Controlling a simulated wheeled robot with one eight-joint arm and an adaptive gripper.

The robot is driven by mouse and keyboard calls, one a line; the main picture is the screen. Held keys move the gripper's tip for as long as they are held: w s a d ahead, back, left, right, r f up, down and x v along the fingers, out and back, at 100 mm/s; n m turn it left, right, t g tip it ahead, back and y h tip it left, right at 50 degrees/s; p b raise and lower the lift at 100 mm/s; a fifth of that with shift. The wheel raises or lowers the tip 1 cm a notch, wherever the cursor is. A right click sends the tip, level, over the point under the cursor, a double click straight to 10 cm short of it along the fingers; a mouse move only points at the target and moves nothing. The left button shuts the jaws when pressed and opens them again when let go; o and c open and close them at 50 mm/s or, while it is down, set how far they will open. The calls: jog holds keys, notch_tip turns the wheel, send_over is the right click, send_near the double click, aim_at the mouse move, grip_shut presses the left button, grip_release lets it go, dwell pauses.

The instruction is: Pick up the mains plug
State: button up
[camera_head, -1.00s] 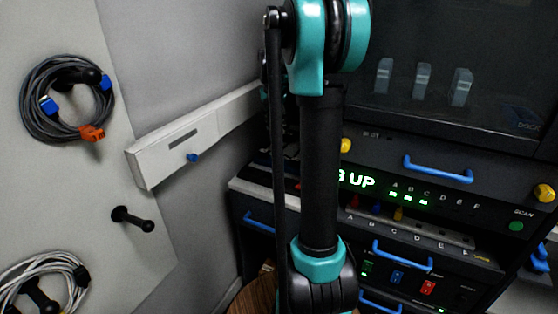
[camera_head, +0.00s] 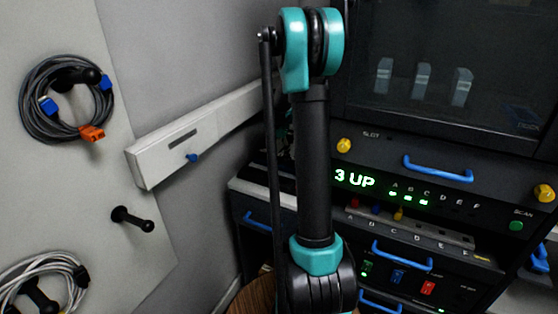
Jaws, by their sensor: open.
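I cannot make out a mains plug for certain. A grey cable coil (camera_head: 30,118) hangs on a black peg at upper left, with an orange connector (camera_head: 92,133) and blue connectors (camera_head: 48,105) on it. A white cable coil (camera_head: 40,262) hangs at lower left with a black end piece (camera_head: 81,276) that is too small to identify. My black and teal arm stands across the middle of the view. My gripper is not in view.
An empty black peg (camera_head: 132,218) sticks out of the left panel. A white wall rail (camera_head: 165,150) has a blue knob. At right stands a dark rack (camera_head: 370,140) with blue handles, yellow knobs and a green "3 UP" display (camera_head: 354,179). A round wooden surface (camera_head: 255,296) shows at the bottom.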

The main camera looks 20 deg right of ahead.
aim_at(279, 155)
jog(key=shift+f, duration=0.5)
jog(key=c, duration=1)
jog(key=shift+r, duration=0.2)
notch_tip(279, 155, up, 23)
jog(key=shift+r, duration=0.1)
dwell(0.4)
